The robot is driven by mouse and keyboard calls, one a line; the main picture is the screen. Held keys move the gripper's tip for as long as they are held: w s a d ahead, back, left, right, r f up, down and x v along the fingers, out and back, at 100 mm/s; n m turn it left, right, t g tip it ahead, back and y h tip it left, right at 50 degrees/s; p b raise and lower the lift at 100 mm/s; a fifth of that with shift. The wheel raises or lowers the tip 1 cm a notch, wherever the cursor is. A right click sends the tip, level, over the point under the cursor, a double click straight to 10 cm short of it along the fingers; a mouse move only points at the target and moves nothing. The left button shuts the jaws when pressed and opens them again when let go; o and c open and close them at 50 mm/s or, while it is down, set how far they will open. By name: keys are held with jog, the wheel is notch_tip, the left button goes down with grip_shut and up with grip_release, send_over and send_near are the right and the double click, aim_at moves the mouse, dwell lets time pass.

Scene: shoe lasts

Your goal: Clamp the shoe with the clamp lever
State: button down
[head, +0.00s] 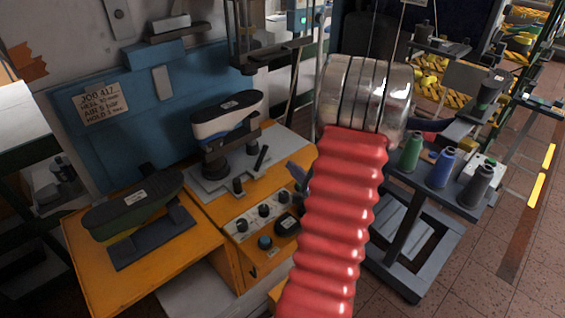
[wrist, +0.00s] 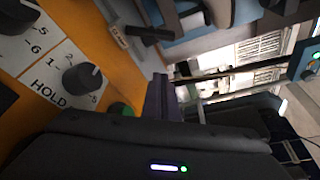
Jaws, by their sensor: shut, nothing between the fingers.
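The shoe (head: 228,122), white and navy with a dark top, sits on a dark post over a grey plate on the orange bench. A short black lever (head: 261,158) stands tilted on that plate, right of the post; it looks like the clamp lever. A black handle, probably the same lever, shows in the wrist view (wrist: 150,33). My gripper (head: 298,174) is mostly hidden behind my red sleeve, right of the lever. In the wrist view its fingers (wrist: 160,92) are together and empty, apart from the handle. Part of the shoe shows at the top.
A knob panel (head: 246,228) on the bench front lies close to my gripper, with a HOLD dial (wrist: 82,78). A green shoe (head: 130,207) stands on the bench at left. Thread spools (head: 441,167) stand on a table at right. A blue panel (head: 125,130) rises behind.

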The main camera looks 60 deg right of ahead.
aim_at(261, 158)
jog(key=x, duration=0.9)
jog(key=shift+w, duration=0.25)
jog(key=shift+w+a+r, duration=0.15)
jog(key=shift+a+r, duration=0.3)
jog(key=shift+a, duration=0.25)
jog(key=shift+w+a+r, duration=0.2)
jog(key=shift+a+r, duration=0.25)
jog(key=shift+a, duration=0.2)
jog(key=shift+a+r, duration=0.1)
jog(key=shift+a, duration=0.15)
jog(key=shift+a, duration=0.15)
